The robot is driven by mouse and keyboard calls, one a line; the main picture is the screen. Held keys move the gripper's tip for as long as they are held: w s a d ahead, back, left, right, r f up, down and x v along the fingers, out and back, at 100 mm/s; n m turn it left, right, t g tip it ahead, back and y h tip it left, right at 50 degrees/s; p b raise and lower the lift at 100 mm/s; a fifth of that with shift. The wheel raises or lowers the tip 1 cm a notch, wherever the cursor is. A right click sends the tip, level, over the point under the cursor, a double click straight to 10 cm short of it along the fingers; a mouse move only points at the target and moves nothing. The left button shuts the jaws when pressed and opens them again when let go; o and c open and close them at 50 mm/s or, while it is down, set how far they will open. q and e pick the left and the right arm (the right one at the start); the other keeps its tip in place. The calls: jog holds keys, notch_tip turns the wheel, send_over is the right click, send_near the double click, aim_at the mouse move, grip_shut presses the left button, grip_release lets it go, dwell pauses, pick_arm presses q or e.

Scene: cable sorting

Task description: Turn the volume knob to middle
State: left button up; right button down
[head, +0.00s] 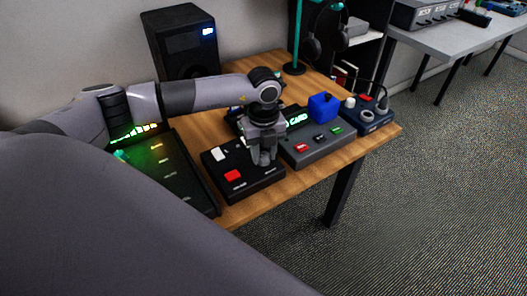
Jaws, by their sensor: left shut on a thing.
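My left gripper (264,158) points down over the right part of a black control box (238,190) on the wooden table. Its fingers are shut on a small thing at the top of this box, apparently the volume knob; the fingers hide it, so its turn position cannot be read. The black box also has a white switch (218,154) and a red button (232,175), left of the fingers. My right gripper is not in view.
A grey panel (318,149) with red and green buttons and a blue block (322,107) stands close right of the gripper. Beyond it is a dark blue box (374,125) with knobs. A black speaker (180,42) and headphone stand (295,68) are behind.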

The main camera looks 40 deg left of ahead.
aim_at(263, 155)
pick_arm(q)
jog(key=m+b, duration=0.1)
jog(key=m, duration=0.5)
jog(key=shift+m, duration=0.3)
jog(key=shift+m+b, duration=0.5)
jog(key=shift+m, duration=0.4)
jog(key=m+b, duration=0.1)
jog(key=m, duration=0.2)
jog(key=shift+m+b, duration=0.4)
jog(key=shift+m, duration=1.3)
jog(key=o, duration=1)
jog(key=shift+o, duration=0.2)
jog(key=shift+r, duration=3.6)
